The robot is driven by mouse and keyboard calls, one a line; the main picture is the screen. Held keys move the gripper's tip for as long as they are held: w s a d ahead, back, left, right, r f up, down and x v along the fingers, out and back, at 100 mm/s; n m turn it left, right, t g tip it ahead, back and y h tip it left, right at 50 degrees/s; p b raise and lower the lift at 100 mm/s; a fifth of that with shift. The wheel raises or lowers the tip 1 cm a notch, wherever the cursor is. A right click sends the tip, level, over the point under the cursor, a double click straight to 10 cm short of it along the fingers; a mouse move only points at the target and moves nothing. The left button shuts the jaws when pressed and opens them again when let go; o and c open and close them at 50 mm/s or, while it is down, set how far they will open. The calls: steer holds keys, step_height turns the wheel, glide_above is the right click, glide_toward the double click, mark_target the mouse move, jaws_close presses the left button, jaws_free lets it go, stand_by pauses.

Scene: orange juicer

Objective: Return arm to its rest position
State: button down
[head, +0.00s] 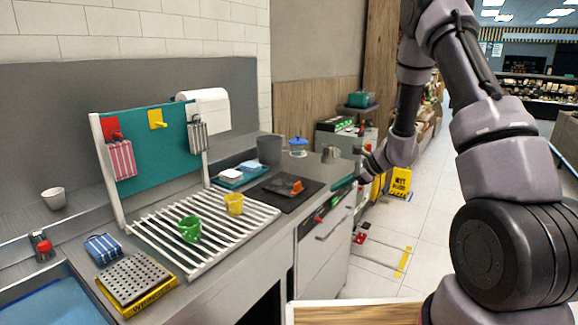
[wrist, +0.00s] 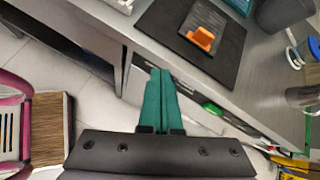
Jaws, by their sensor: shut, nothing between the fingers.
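My arm reaches from the right side of the head view down toward the counter's front edge. My gripper (head: 343,183) has green fingers and shows at the counter's right end in the head view. In the wrist view my gripper (wrist: 158,75) has its two fingers pressed together, with nothing between them. It points over the counter's front edge, beside the drawer fronts. Part of my wrist is hidden behind the arm links in the head view.
An orange object (wrist: 201,39) lies on a black mat (wrist: 225,60). A yellow wet-floor sign (head: 400,183) stands beyond. Floor right of the counter is mostly clear.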

steer(key=s+r+n+g+h, duration=0.1)
steer(key=s+r+n, duration=0.4)
steer(key=r, duration=0.6)
steer(key=s+r+n, duration=0.3)
steer(key=s+r, duration=0.5)
steer(key=r, duration=0.3)
steer(key=s+d+r+n+t+h, duration=0.2)
steer(key=s+r, duration=0.3)
steer(key=s, duration=0.3)
steer(key=s+d+r+n+t+h, duration=0.2)
steer(key=s+d+r+n, duration=0.3)
steer(key=s, duration=0.4)
steer(key=shift+s+d+h, duration=0.15)
steer(key=shift+h, duration=0.75)
